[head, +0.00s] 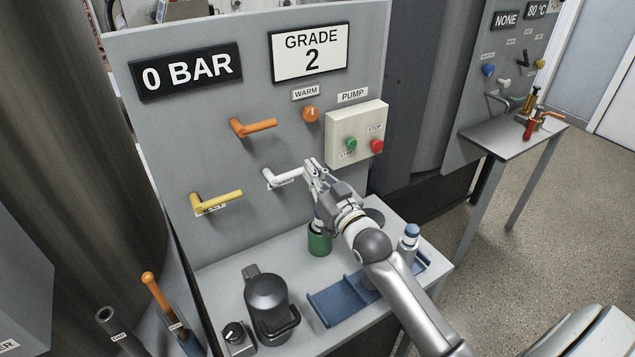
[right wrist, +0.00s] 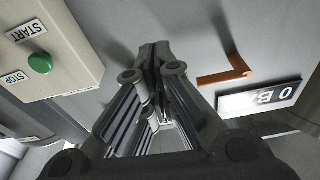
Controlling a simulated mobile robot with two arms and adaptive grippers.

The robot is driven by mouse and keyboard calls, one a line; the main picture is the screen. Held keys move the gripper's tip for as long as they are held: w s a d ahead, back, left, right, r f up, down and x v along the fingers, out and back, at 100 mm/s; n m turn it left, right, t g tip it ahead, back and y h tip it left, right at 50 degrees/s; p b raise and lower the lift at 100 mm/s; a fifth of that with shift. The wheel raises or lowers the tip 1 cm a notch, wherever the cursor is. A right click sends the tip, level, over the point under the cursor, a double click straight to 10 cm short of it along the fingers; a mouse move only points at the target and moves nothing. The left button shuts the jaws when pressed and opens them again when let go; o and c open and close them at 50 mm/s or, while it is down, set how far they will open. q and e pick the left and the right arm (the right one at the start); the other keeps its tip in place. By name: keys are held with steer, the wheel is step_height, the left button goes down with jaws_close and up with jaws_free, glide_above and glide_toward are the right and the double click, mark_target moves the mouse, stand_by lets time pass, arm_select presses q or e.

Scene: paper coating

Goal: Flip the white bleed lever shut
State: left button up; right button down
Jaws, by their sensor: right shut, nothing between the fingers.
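The white bleed lever (head: 284,178) sticks out of the grey panel in the head view, its handle pointing right, roughly level. My right gripper (head: 312,166) is shut and empty at the right end of that handle. I cannot tell whether it touches the lever. In the right wrist view the shut fingers (right wrist: 156,58) are close to the panel, and I cannot make out the white lever behind them. My left gripper is not in view.
An orange lever (head: 254,127) is above and a yellow lever (head: 216,202) is to the left. The pump box (head: 345,132) with green and red buttons is to the upper right. Below, the table holds a green container (head: 320,241), a black jug (head: 268,302) and a blue tray (head: 342,301).

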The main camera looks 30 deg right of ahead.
steer(key=shift+s+f, duration=0.1)
steer(key=shift+s, duration=0.9)
